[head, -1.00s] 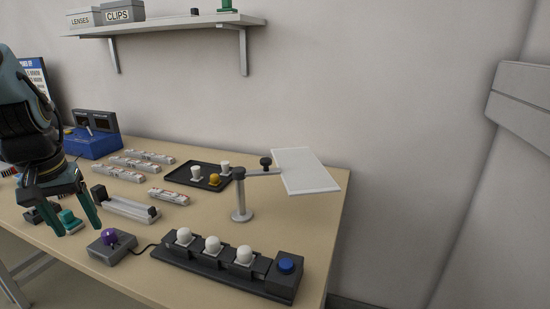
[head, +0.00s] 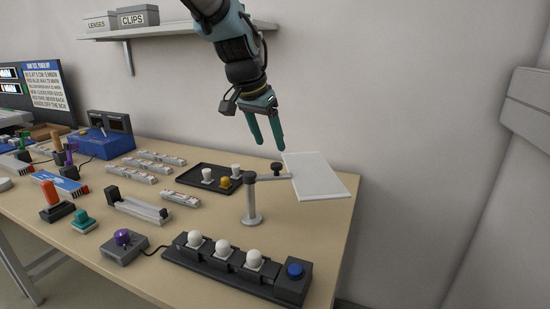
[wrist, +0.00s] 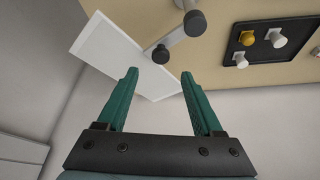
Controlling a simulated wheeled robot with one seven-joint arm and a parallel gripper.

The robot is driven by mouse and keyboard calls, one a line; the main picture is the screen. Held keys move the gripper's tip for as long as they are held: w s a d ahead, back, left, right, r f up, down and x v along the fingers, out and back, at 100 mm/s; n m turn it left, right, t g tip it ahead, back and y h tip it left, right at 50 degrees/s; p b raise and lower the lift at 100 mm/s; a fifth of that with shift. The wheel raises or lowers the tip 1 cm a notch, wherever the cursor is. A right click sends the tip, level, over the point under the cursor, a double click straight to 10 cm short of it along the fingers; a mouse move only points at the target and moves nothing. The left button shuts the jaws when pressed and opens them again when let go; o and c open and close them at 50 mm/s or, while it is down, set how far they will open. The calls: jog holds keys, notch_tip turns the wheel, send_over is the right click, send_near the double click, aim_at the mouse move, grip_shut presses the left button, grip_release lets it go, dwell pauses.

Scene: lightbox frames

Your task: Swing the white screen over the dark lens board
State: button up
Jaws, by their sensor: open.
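The white screen (head: 318,178) is a flat pale panel on a swing arm from a grey post (head: 251,205). It sticks out to the right, over the table's right edge. A dark knob (head: 277,167) stands on the arm beside the panel. My gripper (head: 270,148) is open and empty, above and behind the knob. In the wrist view the knob (wrist: 160,54) lies just beyond and between the fingertips, apart from them, with the screen (wrist: 112,52) to the left. A long dark board (head: 215,268) with white domes and a blue button lies in front of the post; the screen is not over it.
A black tray (head: 187,183) with white and yellow pegs lies left of the post. A purple-knobbed box (head: 123,247) is wired to the dark board. A wall shelf (head: 180,29) hangs behind my arm. Free space lies right of the table.

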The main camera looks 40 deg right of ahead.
aim_at(277, 164)
jog(key=p+x, duration=0.1)
jog(key=x, duration=0.6)
jog(key=shift+f, duration=0.1)
jog(key=shift+c, duration=0.2)
grip_shut()
dwell(1.0)
